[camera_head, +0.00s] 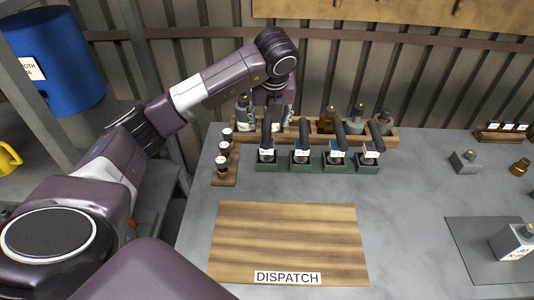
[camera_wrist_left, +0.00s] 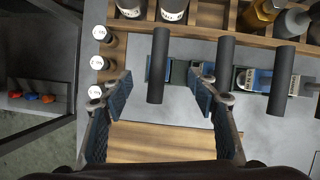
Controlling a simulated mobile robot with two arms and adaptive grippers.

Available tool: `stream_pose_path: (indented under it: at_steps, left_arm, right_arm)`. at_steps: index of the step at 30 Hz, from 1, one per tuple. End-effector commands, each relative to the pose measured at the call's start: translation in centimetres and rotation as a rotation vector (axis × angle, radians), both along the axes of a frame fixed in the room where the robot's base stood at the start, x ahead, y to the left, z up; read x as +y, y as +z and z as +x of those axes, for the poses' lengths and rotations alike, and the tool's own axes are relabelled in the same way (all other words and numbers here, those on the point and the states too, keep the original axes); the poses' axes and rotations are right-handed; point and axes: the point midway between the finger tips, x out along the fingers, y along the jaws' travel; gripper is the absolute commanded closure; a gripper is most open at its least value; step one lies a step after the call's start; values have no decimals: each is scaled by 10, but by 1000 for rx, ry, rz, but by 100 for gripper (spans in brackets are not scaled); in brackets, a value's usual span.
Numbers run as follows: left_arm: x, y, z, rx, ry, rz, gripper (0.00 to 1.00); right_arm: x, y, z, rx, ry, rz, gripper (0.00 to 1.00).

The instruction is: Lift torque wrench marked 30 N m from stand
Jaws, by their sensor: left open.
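Several torque wrenches with black handles stand in a row of green stands on the grey table. The leftmost wrench (camera_head: 267,128) is below my left gripper (camera_head: 275,104); the others are the second (camera_head: 303,132), third (camera_head: 334,132) and rightmost (camera_head: 374,135). Their white labels are too small to read, so I cannot tell which is marked 30 N m. In the left wrist view, my left gripper (camera_wrist_left: 160,84) is open, with a black handle (camera_wrist_left: 158,65) between its fingers, apart from both. My right gripper is not in view.
A wooden rack (camera_head: 393,130) with bottles stands behind the wrenches. A wooden block (camera_head: 226,178) with several small labelled pieces is at the left. The DISPATCH board (camera_head: 290,235) is bare in front. A grey weight-like block (camera_head: 513,242) sits on a dark mat at the right.

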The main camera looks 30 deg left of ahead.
Motion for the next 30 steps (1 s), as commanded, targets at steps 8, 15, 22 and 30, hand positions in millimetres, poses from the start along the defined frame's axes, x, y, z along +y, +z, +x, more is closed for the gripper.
stream_pose_path:
  at_steps: [8, 15, 22, 30]
  left_arm:
    - [3, -26, 3, 3, 2, -1, 46]
    - [10, -51, 8, 6, 1, 0, 46]
    - [17, -82, 16, 2, 0, -1, 46]
    - [19, -87, 18, -1, 0, 0, 46]
  right_arm:
    - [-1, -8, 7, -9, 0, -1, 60]
    - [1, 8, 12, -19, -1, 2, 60]
    - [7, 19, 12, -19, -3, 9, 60]
    - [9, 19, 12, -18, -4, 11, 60]
